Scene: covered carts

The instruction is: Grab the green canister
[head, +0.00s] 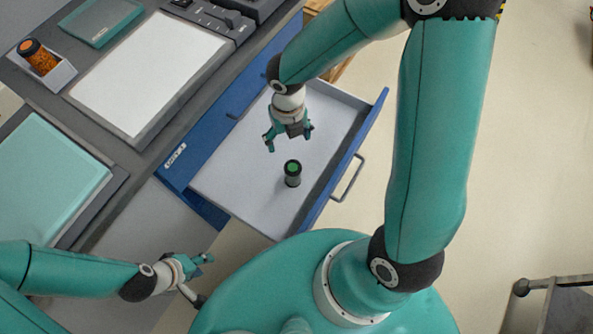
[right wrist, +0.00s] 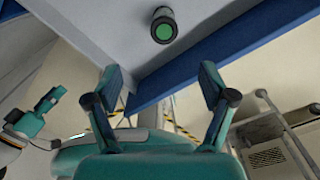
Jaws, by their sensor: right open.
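The green canister (head: 292,173), dark with a green top, stands upright in the open drawer (head: 240,168). It also shows near the top of the right wrist view (right wrist: 163,27), ahead of the fingers. My right gripper (head: 289,140) is open and empty above the drawer, apart from the canister and on its far side in the head view. Its two spread fingers (right wrist: 162,84) show in the right wrist view. My left gripper (head: 203,259) is low at the left, outside the drawer, near a grey handle; its finger opening is unclear.
The drawer's blue front with a grey handle (head: 348,178) is on the right. The counter at left holds a white panel (head: 150,73), a teal panel (head: 50,175) and an orange jar (head: 38,57) in a holder. A cart (head: 555,300) stands at lower right.

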